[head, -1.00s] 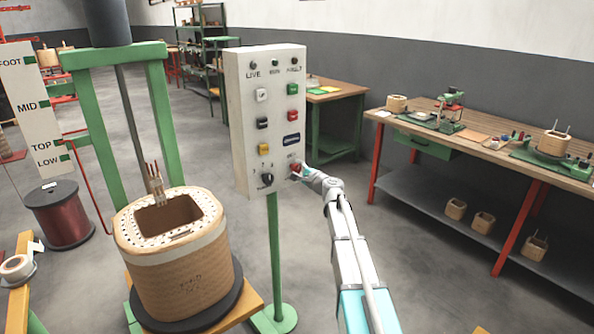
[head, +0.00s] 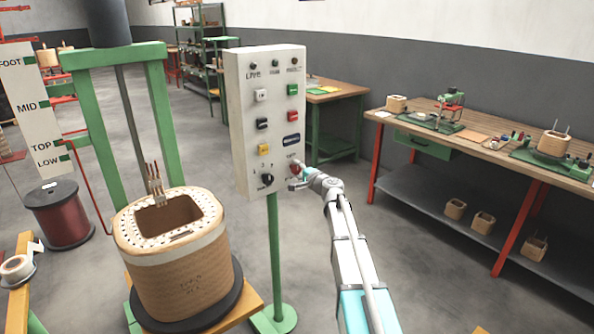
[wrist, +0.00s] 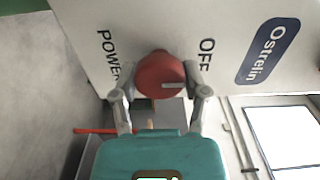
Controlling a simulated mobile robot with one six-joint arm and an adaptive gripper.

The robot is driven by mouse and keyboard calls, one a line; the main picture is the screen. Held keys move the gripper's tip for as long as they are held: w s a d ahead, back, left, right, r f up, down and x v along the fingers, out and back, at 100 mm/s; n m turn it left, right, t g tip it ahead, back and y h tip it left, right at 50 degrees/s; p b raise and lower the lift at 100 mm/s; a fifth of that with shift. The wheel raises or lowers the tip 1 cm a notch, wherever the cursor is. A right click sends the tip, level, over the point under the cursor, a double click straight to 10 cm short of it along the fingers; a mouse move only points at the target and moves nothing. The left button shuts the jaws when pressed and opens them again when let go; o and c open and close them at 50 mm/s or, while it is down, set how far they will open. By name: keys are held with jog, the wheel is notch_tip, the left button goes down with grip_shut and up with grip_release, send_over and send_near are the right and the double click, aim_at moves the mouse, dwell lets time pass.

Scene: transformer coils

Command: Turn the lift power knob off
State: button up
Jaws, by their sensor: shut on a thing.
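The red power knob (head: 294,169) is at the lower right of the white control box (head: 240,130). In the wrist view the red knob (wrist: 160,73) lies between the labels POWER and OFF, and a white mark on its face points towards OFF. My gripper (wrist: 160,88) has a finger on each side of the knob and is shut on it. In the head view my gripper (head: 298,177) reaches the knob from the lower right and partly hides it. A black selector knob (head: 267,179) is to its left on the same box.
The box stands on a green post (head: 274,245). A wound coil (head: 180,265) with a lifting fork (head: 155,178) over its opening stands to the left. A workbench (head: 500,150) is at the right. The floor between is clear.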

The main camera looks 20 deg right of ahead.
jog(key=o, duration=1.1)
jog(key=shift+o, duration=0.2)
jog(key=v, duration=1.2)
